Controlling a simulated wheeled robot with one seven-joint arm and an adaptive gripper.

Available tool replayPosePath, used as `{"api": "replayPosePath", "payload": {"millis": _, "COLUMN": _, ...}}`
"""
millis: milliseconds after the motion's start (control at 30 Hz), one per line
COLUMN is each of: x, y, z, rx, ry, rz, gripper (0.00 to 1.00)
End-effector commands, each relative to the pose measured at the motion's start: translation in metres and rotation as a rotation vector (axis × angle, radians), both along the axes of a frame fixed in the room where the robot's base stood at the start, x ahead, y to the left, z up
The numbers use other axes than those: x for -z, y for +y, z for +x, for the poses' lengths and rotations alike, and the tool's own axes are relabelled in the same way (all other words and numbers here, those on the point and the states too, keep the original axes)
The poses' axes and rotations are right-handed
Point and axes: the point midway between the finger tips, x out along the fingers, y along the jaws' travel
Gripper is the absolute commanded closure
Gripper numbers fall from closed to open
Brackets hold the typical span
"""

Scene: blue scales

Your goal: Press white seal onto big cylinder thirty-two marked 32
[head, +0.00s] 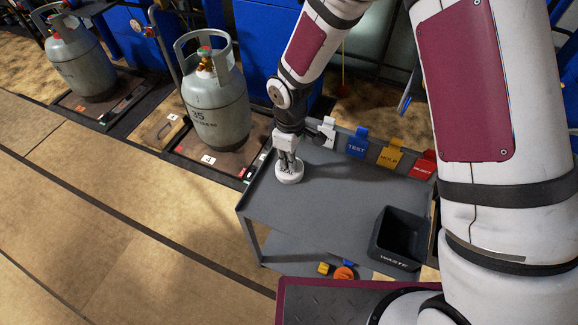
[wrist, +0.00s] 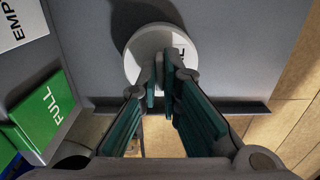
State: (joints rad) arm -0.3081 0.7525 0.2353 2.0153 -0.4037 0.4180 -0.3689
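The white seal (head: 289,176) is a round disc with dark lettering at the left part of the grey cart top (head: 335,195). My gripper (head: 288,156) points down over it. In the wrist view my fingertips (wrist: 161,88) are close together at a narrow grip on the seal (wrist: 141,48), and they appear closed on it. Whether the seal touches the cart is unclear. A grey-green gas cylinder (head: 218,112) with a red-and-green valve top stands left of the cart; its marking looks like 35. Another cylinder (head: 84,62) stands farther left, its number unreadable. I see no clear 32.
A black WASTE bin (head: 400,238) stands at the cart's front right. TEST (head: 357,146), HOLD (head: 390,156) and red (head: 423,166) tags line its back edge; a green FULL tag (wrist: 43,112) shows in the wrist view. Orange and yellow pieces (head: 344,273) lie lower. Floor at left is clear.

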Motion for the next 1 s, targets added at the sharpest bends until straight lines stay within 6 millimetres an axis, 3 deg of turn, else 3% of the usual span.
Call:
{"api": "replayPosePath", "payload": {"millis": 367, "x": -0.004, "y": 0.000, "z": 0.000, "rx": 0.000, "ry": 0.000, "rz": 0.001, "gripper": 1.00}}
{"api": "replayPosePath", "payload": {"millis": 1000, "x": -0.034, "y": 0.000, "z": 0.000, "rx": 0.000, "ry": 0.000, "rz": 0.000, "gripper": 1.00}}
